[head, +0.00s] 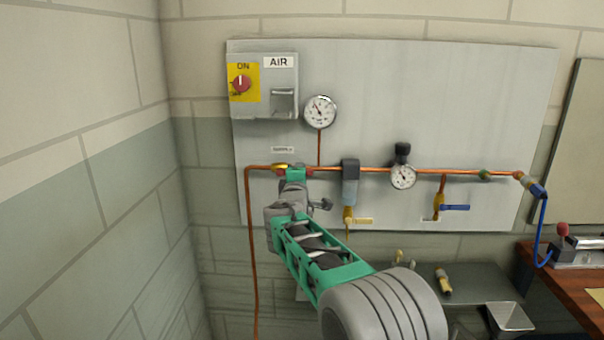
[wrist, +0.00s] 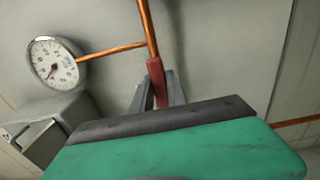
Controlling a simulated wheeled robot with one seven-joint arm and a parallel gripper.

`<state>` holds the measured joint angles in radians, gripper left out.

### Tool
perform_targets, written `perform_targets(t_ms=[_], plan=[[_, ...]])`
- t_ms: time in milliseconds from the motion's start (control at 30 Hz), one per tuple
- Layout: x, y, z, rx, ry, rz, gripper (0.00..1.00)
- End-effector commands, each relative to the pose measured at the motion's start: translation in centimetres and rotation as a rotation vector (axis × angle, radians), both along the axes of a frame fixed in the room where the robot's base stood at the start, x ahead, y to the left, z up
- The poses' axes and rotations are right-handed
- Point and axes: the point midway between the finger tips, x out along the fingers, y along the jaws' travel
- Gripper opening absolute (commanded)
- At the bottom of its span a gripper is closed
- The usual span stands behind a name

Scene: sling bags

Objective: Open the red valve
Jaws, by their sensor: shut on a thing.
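The red valve handle (wrist: 156,80) stands between the grey fingers of my gripper (wrist: 158,97) in the wrist view. My gripper is shut on it. In the head view, my gripper (head: 295,174) is at the left end of the horizontal copper pipe, and only small red bits of the valve (head: 309,172) show beside it. The brass valve body (head: 280,166) shows just left of my gripper. The gripper and arm hide most of the valve, so its exact angle is hard to tell from the head view.
A grey panel (head: 450,80) carries the copper pipe (head: 340,169), a gauge (head: 320,111), a regulator gauge (head: 403,176), a filter (head: 350,185) and a blue-handled valve (head: 455,207). An AIR switch box (head: 282,75) is upper left. A wooden bench (head: 560,277) is lower right.

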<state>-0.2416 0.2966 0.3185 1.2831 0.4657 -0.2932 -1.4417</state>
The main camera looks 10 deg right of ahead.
Motion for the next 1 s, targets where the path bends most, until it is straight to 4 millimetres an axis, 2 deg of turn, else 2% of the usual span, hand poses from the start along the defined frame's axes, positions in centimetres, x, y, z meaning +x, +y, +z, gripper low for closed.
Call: perform_targets(t_ms=[33, 67, 333, 633, 1000], plan=[[0.0, 0.2, 0.5, 0.0, -0.009, 0.004, 0.0], [0.0, 0.1, 0.6, 0.0, -0.009, 0.004, 0.19], [0.0, -0.1, 0.3, 0.001, -0.005, -0.001, 0.4], [-0.5, -0.1, 0.1, 0.001, -0.003, -0.001, 0.4], [-6.9, 1.4, 0.1, 0.0, -0.004, 0.001, 0.4]])
